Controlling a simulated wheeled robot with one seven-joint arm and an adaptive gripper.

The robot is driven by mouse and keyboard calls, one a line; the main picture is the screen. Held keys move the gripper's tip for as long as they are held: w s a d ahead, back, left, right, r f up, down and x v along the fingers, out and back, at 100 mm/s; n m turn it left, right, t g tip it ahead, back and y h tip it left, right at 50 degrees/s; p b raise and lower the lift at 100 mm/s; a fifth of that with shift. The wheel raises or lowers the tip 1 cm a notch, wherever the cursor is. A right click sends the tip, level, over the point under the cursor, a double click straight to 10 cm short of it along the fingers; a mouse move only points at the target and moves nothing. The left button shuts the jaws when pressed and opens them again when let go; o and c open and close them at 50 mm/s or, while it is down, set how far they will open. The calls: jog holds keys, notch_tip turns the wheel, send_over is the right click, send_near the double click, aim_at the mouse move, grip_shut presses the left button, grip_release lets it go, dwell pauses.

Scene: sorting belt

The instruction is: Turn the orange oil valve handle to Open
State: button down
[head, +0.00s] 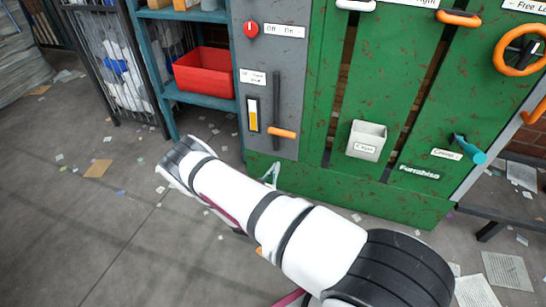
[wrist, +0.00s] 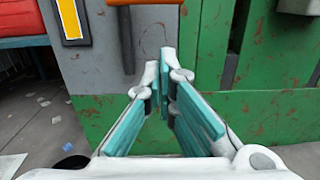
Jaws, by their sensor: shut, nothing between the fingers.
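An orange lever handle (head: 281,133) sits at the lower end of a dark vertical slot on the grey panel. Its edge shows at the top of the wrist view (wrist: 146,2), with the slot's dark lower end (wrist: 126,40) left of my fingers. A small label (head: 252,76) beside the slot is too small to read surely. Other orange handles, including a round wheel (head: 520,50), are on the green panel; I cannot tell from labels which is the oil valve. My gripper (wrist: 166,62) is shut and empty, below the lever handle; in the head view its tips (head: 271,173) show behind my arm.
A yellow gauge (head: 253,115) is left of the slot, and a red knob (head: 251,28) is above. A grey cup-like box (head: 367,140) and a teal lever (head: 468,149) are on the green panel. A shelf with a red bin (head: 205,72) stands left.

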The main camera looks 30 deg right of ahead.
jog(key=shift+s+a+f+n+t+y, duration=0.1)
jog(key=shift+a+f+n+t+y, duration=0.3)
jog(key=shift+f, duration=0.3)
jog(key=shift+a, duration=0.1)
jog(key=w+d+r+b, duration=0.4)
jog(key=w+d+b, duration=0.1)
jog(key=d, duration=0.3)
jog(key=shift+w+d+r, duration=0.25)
jog(key=shift+w+d, duration=0.05)
jog(key=shift+w, duration=0.55)
jog(key=shift+s+r+n+p, duration=0.2)
jog(key=shift+n+p, duration=0.35)
jog(key=shift+n, duration=0.25)
